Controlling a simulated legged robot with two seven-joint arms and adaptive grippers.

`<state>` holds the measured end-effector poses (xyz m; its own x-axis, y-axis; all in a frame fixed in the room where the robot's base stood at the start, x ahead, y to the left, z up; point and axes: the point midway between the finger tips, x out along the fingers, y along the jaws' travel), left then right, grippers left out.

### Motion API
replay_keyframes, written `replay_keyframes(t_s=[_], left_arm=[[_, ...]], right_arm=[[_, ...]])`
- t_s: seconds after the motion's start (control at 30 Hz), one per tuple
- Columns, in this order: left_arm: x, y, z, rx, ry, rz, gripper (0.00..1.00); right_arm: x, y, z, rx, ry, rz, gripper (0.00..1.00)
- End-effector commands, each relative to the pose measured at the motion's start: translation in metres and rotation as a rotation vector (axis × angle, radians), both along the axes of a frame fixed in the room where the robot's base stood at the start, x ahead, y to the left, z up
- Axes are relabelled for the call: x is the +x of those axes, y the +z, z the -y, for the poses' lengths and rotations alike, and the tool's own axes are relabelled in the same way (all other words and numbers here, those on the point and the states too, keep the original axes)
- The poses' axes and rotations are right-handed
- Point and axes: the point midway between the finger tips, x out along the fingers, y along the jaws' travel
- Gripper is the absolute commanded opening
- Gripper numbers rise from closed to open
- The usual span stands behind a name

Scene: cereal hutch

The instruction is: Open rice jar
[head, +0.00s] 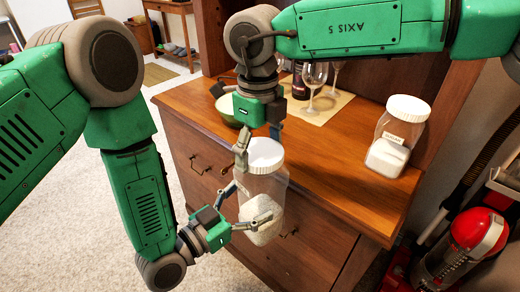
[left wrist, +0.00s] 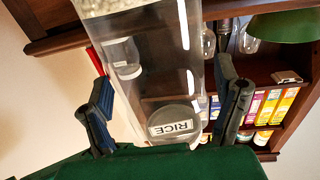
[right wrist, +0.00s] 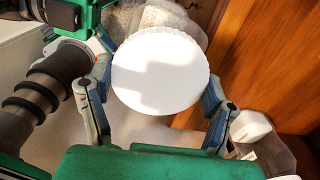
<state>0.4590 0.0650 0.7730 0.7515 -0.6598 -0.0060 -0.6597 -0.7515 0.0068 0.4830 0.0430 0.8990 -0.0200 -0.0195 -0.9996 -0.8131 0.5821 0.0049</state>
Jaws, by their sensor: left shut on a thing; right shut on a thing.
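The rice jar (head: 248,188) is clear with white grains low inside, held tilted in front of the dresser. Its white lid (head: 265,154) sits on the jar's mouth. My left gripper (head: 250,206) is shut on the jar's body from the lower left. In the left wrist view the clear jar wall (left wrist: 150,75) stands between the fingers, and a RICE label (left wrist: 171,128) shows. My right gripper (head: 258,148) reaches down from above and is shut on the lid.
A second clear jar (head: 393,140) with a white lid stands at the dresser top's right end. Wine glasses (head: 313,80), a green bowl (head: 228,108) and a mat (head: 335,105) are behind my right gripper. A red vacuum cleaner (head: 475,235) stands at right. Carpet (head: 60,230) is open at left.

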Motion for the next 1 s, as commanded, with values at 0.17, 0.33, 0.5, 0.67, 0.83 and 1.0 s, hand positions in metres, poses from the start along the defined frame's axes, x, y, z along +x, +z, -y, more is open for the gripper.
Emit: replay_keyframes(t_s=[0.17,0.33,0.5,0.67,0.83,1.0], left_arm=[[0.0,0.0,0.0,0.0,0.0,0.0,0.02],[0.0,0.0,0.0,0.0,0.0,0.0,0.02],[0.0,0.0,0.0,-0.001,-0.001,0.001,0.02],[0.0,0.001,0.0,-0.001,-0.001,0.002,0.02],[0.0,0.001,0.0,-0.001,-0.001,0.002,0.02],[0.0,0.001,0.0,-0.002,-0.001,0.002,0.02]], right_arm=[[-0.001,0.008,-0.001,0.003,0.002,0.001,0.39],[0.0,0.014,-0.001,0.002,0.001,0.0,0.39],[0.0,0.018,-0.001,0.001,0.0,0.0,0.39],[0.0,0.019,-0.001,0.001,0.0,0.0,0.39],[0.001,0.019,0.0,0.001,0.0,0.001,0.39],[0.001,0.031,-0.001,0.002,0.0,0.003,0.39]])
